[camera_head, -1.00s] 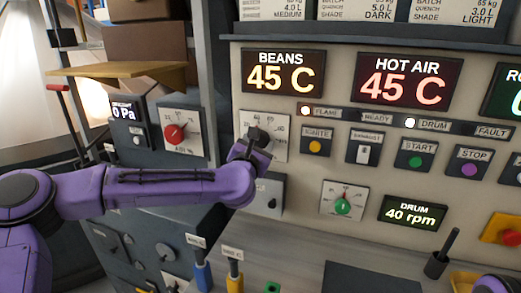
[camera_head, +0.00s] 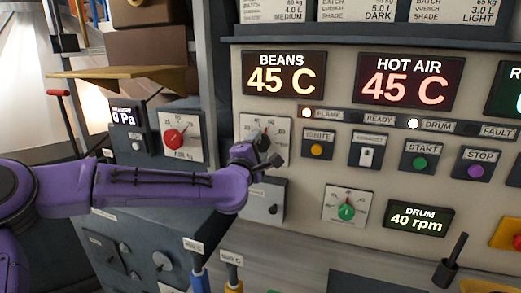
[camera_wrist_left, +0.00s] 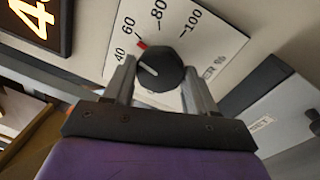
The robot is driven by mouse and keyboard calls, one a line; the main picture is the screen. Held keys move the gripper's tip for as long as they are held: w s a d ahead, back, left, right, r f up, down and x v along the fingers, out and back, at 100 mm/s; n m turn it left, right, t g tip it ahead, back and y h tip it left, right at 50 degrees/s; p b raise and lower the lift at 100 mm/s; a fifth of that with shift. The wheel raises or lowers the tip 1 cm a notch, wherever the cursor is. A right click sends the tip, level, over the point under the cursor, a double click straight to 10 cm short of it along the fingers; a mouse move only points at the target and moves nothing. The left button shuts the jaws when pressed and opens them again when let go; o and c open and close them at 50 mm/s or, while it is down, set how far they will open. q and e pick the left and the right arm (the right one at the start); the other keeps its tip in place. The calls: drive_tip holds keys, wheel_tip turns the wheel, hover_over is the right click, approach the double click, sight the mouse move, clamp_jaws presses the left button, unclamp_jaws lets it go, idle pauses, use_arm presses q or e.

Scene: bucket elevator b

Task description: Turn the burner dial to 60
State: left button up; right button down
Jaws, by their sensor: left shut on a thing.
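The burner dial (camera_head: 263,141) is a black knob on a white scale plate on the panel, below the BEANS display. In the left wrist view the knob (camera_wrist_left: 160,69) sits between the two fingers of my left gripper (camera_wrist_left: 162,84), which is shut on it. A red mark at the knob's upper left edge points toward the 60 on the scale plate (camera_wrist_left: 205,52). In the head view my left gripper (camera_head: 262,154) reaches the knob from the lower left and covers part of the plate. My right gripper is not in view.
A red dial (camera_head: 173,139) sits on the box at left, and a green dial (camera_head: 346,211) is at lower right. A row of buttons, including the yellow IGNITE (camera_head: 317,151), lies to the right.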

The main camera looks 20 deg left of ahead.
use_arm(q)
drive_tip(key=shift+m, duration=0.7)
drive_tip(key=o, duration=1.1)
drive_tip(key=shift+c, duration=0.2)
drive_tip(key=shift+s, duration=0.1)
drive_tip(key=s+f+b, duration=0.1)
drive_tip(key=s+b, duration=0.2)
drive_tip(key=s, duration=0.7)
drive_tip(key=shift+s, duration=0.15)
